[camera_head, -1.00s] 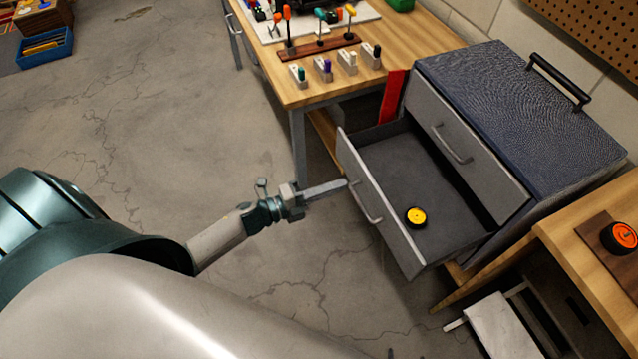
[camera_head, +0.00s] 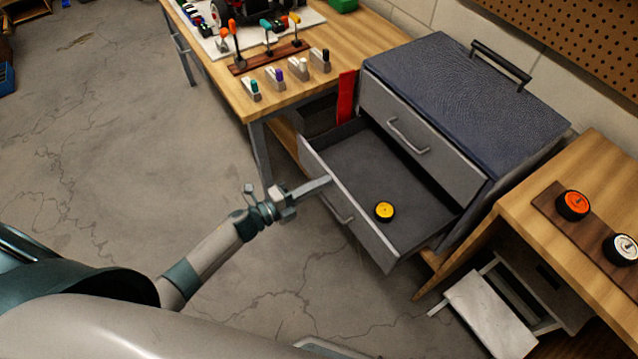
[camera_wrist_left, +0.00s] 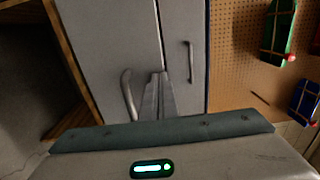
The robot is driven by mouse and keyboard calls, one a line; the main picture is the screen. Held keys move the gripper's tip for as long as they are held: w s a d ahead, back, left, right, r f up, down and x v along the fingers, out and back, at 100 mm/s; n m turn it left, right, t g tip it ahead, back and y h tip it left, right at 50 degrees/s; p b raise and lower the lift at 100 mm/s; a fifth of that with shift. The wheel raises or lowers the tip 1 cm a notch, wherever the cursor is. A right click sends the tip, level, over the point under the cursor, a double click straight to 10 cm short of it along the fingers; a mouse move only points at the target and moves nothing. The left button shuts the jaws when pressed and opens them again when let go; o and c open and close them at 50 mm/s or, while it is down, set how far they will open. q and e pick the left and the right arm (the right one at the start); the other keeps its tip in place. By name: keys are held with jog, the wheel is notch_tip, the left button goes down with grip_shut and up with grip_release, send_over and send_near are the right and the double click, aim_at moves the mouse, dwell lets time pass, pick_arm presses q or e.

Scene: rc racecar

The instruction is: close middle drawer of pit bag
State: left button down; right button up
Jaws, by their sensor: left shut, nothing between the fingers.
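The pit bag (camera_head: 465,90) is a dark, blue-topped box with grey drawer fronts at the right. Its middle drawer (camera_head: 350,210) is pulled well out, and a yellow-centred wheel (camera_head: 385,211) lies inside. The drawer above (camera_head: 425,135) is closed. My left gripper (camera_head: 328,182) is shut and empty, its tip at the outer face of the open drawer's front, near the top edge. Whether it touches is unclear. In the left wrist view, its fingers (camera_wrist_left: 158,95) are beside the bar handle (camera_wrist_left: 128,95) of the nearer front. My right gripper is out of view.
A wooden workbench (camera_head: 225,85) with tools and small holders stands left of the bag, with a red strip (camera_head: 346,97) between. At right, a wooden table (camera_head: 540,165) carries an orange-centred wheel (camera_head: 573,205) and a white-centred one. Open concrete floor (camera_head: 120,140) lies to the left.

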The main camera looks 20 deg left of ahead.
aim_at(333, 177)
pick_arm(q)
jog(key=b+x, duration=0.1)
jog(key=x, duration=0.3)
jog(key=shift+w+d, duration=0.1)
jog(key=shift+d, duration=0.05)
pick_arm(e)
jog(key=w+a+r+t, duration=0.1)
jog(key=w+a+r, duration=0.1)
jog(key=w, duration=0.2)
pick_arm(q)
jog(key=b+x, duration=0.5)
jog(key=x, duration=0.9)
jog(key=shift+w, duration=0.25)
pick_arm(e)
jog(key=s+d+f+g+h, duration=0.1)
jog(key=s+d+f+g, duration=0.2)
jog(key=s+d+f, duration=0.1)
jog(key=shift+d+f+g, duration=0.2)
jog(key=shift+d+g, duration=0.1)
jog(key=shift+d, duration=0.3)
pick_arm(q)
jog(key=shift+d, duration=0.15)
